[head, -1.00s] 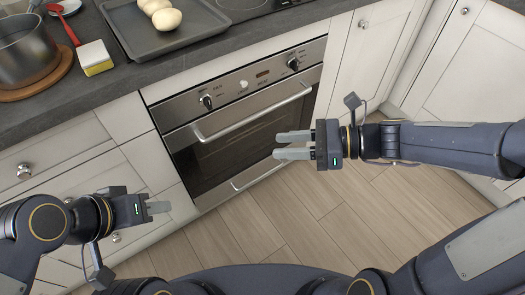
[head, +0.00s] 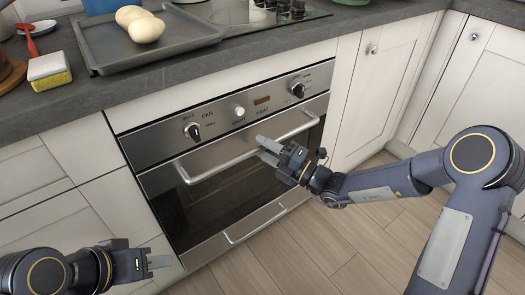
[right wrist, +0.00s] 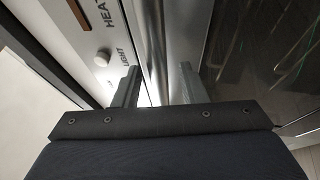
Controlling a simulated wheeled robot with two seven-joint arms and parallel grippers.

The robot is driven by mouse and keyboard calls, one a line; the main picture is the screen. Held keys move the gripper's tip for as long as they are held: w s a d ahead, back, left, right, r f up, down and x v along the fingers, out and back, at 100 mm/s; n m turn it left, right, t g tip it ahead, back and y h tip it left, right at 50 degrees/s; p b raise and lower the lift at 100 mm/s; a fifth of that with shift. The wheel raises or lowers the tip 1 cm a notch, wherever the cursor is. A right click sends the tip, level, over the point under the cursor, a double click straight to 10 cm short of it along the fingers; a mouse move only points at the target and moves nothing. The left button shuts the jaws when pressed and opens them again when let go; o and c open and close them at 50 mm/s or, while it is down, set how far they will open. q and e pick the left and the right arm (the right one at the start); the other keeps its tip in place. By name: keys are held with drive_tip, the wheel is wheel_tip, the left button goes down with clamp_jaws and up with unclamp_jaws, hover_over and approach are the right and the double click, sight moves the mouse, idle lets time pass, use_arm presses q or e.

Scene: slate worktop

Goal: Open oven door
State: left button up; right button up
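The oven (head: 225,185) is built in under the worktop, and its dark glass door is closed. A silver bar handle (head: 212,169) runs across the top of the door. My right gripper (head: 267,150) is at the handle, right of its middle, with its fingers apart. In the right wrist view the fingers (right wrist: 157,88) stand on either side of a bright metal strip that looks like the handle; I cannot tell whether they touch it. My left gripper (head: 160,262) is low at the left, away from the oven and seen edge-on, with nothing visible in it.
The control panel (head: 235,110) with knobs is above the door. A baking tray (head: 100,50) with pale round items and a yellow sponge (head: 49,72) are on the worktop (head: 70,105). White cabinets (head: 385,80) flank the oven. The wooden floor (head: 330,245) in front is clear.

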drive_tip(key=shift+w+a+r, duration=0.1)
drive_tip(key=shift+w+a, duration=0.05)
drive_tip(key=shift+a, duration=0.15)
clamp_jaws()
drive_tip(key=shift+d, duration=0.1)
